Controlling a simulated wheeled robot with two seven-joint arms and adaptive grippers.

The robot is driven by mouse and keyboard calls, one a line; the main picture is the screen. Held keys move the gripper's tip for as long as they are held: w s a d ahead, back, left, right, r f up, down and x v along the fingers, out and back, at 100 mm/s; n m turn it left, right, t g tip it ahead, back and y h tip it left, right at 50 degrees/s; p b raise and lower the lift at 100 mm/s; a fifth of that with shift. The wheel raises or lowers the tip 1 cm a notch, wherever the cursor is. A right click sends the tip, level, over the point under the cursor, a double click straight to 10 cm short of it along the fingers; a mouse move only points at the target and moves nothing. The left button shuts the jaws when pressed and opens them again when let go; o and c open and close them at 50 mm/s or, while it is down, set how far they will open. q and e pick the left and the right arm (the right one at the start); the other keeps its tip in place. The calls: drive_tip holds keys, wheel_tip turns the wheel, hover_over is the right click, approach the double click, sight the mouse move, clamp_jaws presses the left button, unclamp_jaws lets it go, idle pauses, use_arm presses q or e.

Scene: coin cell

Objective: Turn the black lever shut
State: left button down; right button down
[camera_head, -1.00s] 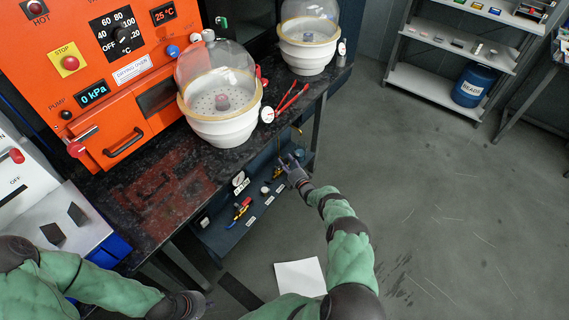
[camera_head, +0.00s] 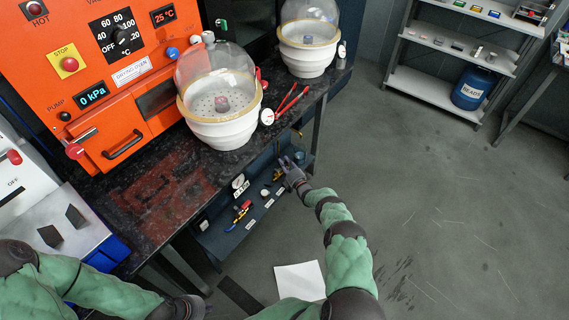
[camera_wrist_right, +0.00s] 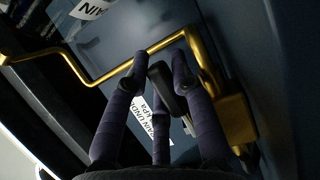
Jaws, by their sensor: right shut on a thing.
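The black lever (camera_wrist_right: 168,92) shows in the right wrist view, beside a brass valve body (camera_wrist_right: 236,122) with a brass pipe (camera_wrist_right: 110,74) running left from it. My right gripper (camera_wrist_right: 166,68) is shut on the lever, its dark purple fingers on both sides of it. In the head view my right gripper (camera_head: 288,163) reaches in under the bench edge, and the lever is too small to make out there. My left arm's dark end (camera_head: 185,306) lies at the bottom edge; its fingers cannot be made out.
Above the right gripper is the dark bench (camera_head: 160,190), carrying an orange drying oven (camera_head: 130,80) and two white-based glass domes (camera_head: 220,130) (camera_head: 306,60). Grey floor (camera_head: 440,190) lies open at right.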

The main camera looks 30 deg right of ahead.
drive_tip(key=shift+s, duration=0.1)
drive_tip(key=m+h, duration=0.1)
drive_tip(key=m+h+p, duration=0.1)
drive_tip(key=h, duration=0.1)
drive_tip(key=shift+s+d+r, duration=0.1)
drive_tip(key=shift+s, duration=0.2)
drive_tip(key=shift+s+m+g+h+p, duration=0.25)
drive_tip(key=shift+m+h, duration=0.15)
drive_tip(key=shift+h, duration=0.2)
drive_tip(key=shift+s+m+g+h+p, duration=0.1)
drive_tip(key=shift+m+g+h+p, duration=0.15)
drive_tip(key=shift+m+h, duration=0.25)
drive_tip(key=shift+s+m+g+h, duration=0.2)
drive_tip(key=shift+m+g+h, duration=0.15)
drive_tip(key=shift+h, duration=0.55)
drive_tip(key=m+g+h, duration=0.1)
drive_tip(key=s+m+h+b, duration=0.1)
drive_tip(key=h, duration=0.1)
drive_tip(key=shift+f+m+g, duration=0.2)
drive_tip(key=shift+m+g, duration=0.05)
drive_tip(key=shift+g, duration=0.1)
drive_tip(key=shift+s+m+g+h+b, duration=0.4)
drive_tip(key=shift+m+g+h+b, duration=0.4)
drive_tip(key=shift+g+h, duration=0.15)
drive_tip(key=shift+s+m+g+h+b, duration=0.35)
drive_tip(key=shift+m+g+h+b, duration=0.4)
drive_tip(key=shift+m+g+h, duration=0.15)
drive_tip(key=shift+r, duration=0.1)
